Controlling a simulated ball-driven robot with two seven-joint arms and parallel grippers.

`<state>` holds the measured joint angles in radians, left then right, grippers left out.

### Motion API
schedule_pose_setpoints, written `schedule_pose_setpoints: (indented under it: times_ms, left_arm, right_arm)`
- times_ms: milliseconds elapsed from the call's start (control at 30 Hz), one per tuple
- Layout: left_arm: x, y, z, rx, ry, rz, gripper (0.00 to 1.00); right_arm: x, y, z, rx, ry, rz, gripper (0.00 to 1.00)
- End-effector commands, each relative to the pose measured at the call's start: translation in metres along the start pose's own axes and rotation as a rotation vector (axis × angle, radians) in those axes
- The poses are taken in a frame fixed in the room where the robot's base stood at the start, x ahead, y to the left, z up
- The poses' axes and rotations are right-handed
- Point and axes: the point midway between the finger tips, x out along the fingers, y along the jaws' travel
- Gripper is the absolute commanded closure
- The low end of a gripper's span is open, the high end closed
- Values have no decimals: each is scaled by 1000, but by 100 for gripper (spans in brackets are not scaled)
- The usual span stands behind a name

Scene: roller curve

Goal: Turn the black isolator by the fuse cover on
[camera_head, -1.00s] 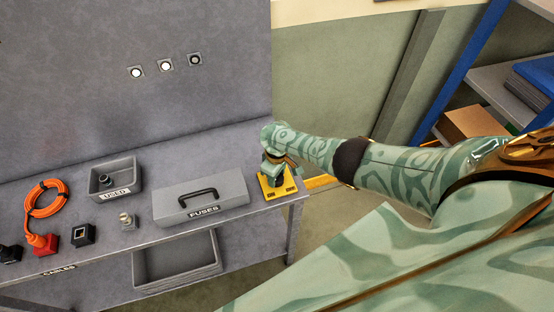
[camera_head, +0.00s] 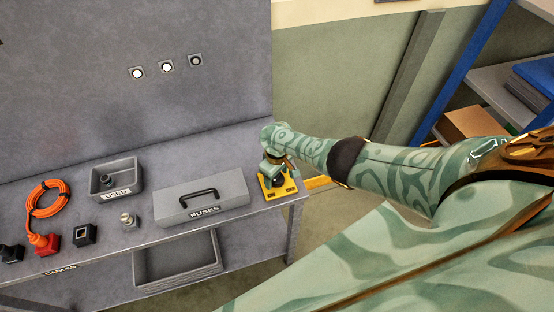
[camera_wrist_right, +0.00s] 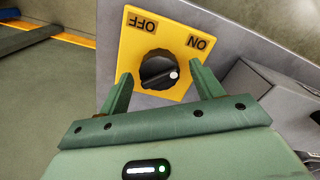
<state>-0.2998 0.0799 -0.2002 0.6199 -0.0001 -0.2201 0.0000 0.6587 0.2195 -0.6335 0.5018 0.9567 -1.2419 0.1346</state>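The black isolator knob (camera_wrist_right: 158,70) sits on a yellow plate (camera_wrist_right: 133,48) with OFF and ON labels, upside down in the right wrist view. A white dot on the knob faces right in that view. My right gripper (camera_wrist_right: 160,73) is open, with one finger on each side of the knob and visible gaps between. In the head view my right gripper (camera_head: 275,168) is over the yellow plate (camera_head: 283,193) at the bench's right end, beside the grey fuse cover (camera_head: 200,198) with a black handle. My left gripper is not in view.
On the bench left of the fuse cover are a grey USED tray (camera_head: 116,180), a small metal fitting (camera_head: 128,221), an orange cable (camera_head: 47,199) with a red plug and black sockets. The bench (camera_head: 225,162) is clear behind the cover.

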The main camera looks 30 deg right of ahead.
Motion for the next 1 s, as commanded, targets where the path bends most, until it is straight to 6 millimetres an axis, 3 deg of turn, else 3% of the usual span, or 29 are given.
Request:
schedule_pose_setpoints:
  times_ms: [200,333,700,900,1000]
  left_arm:
    - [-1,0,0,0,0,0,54]
    - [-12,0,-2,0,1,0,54]
    - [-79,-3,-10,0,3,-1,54]
    - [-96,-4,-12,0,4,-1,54]
    - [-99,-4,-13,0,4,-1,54]
  right_arm:
    - [-1,0,1,-1,-1,1,34]
    - [-14,0,1,-3,-1,0,34]
    - [-111,0,0,-3,2,1,34]
    - [-148,0,0,-3,1,1,34]
    - [-158,0,0,-1,-1,0,34]
